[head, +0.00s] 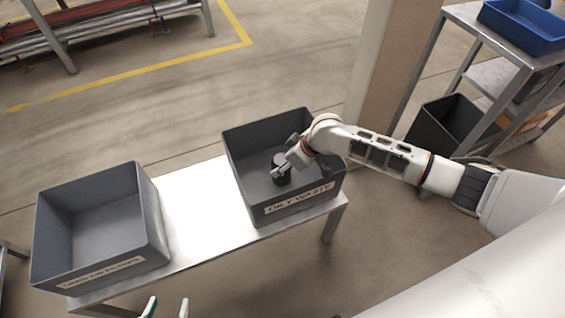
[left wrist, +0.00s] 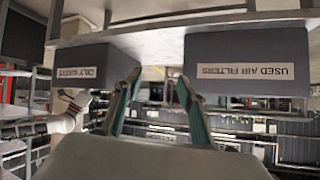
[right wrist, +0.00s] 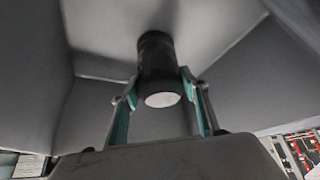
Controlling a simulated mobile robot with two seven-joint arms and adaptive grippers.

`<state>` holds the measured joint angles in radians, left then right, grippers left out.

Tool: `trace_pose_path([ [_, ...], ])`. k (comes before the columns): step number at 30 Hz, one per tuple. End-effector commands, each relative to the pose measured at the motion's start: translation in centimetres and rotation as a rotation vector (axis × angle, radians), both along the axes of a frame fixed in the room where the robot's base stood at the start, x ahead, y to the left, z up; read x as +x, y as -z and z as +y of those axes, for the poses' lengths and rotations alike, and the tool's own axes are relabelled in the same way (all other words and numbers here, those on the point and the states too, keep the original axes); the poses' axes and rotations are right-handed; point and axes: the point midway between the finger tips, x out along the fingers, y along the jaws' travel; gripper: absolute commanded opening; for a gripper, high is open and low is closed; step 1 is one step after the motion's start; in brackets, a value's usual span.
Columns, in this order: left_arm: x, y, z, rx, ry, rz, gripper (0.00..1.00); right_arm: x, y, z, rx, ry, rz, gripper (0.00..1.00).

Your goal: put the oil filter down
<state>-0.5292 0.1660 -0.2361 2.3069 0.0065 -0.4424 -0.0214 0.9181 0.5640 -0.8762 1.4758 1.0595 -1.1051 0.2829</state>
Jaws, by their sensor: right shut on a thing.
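The oil filter (head: 281,168) is a black cylinder inside the grey bin labelled "OILY WASTE" (head: 236,168), at the table's right end. My right gripper (head: 279,172) reaches down into this bin and is shut on the filter. In the right wrist view the filter (right wrist: 157,62) sits between the two green-padded fingers (right wrist: 160,92), its pale round end facing the camera. Its far end is close to the bin's grey surface; I cannot tell whether it touches. My left gripper (head: 166,307) is open and empty at the bottom of the head view, in front of the table.
A second grey bin (head: 150,215), labelled for used air filters, stands empty at the left of the metal table (head: 198,215). Bare tabletop separates the bins. A pillar (head: 388,60) and a shelf rack with a blue bin (head: 525,27) stand at the right.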

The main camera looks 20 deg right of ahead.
Motion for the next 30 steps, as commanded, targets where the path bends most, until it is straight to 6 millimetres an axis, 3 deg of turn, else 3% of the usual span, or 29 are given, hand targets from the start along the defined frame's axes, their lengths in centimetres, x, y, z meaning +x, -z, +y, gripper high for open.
trace_pose_path([
  [5,0.3,-0.1,0.0,0.0,-0.001,-0.005,0.4,0.1,0.0,0.1,0.002,0.0,-0.003,0.09],
  [6,0.2,-0.1,0.1,0.0,-0.001,-0.005,0.4,0.1,0.1,0.0,0.001,0.0,-0.002,0.5],
  [8,0.2,0.1,0.1,0.003,-0.001,-0.002,0.4,0.1,0.1,0.0,0.001,0.0,-0.002,0.61],
  [20,-0.4,0.5,0.4,0.008,-0.005,0.012,0.4,0.1,-0.3,0.0,0.001,0.0,-0.002,0.61],
  [26,0.5,-1.4,0.9,0.021,-0.006,-0.019,0.4,-0.7,-3.6,-1.0,0.0,0.001,-0.014,0.61],
  [30,0.5,-1.3,1.6,0.041,-0.011,-0.014,0.4,-1.8,-6.4,-1.9,-0.001,0.0,-0.016,0.61],
])
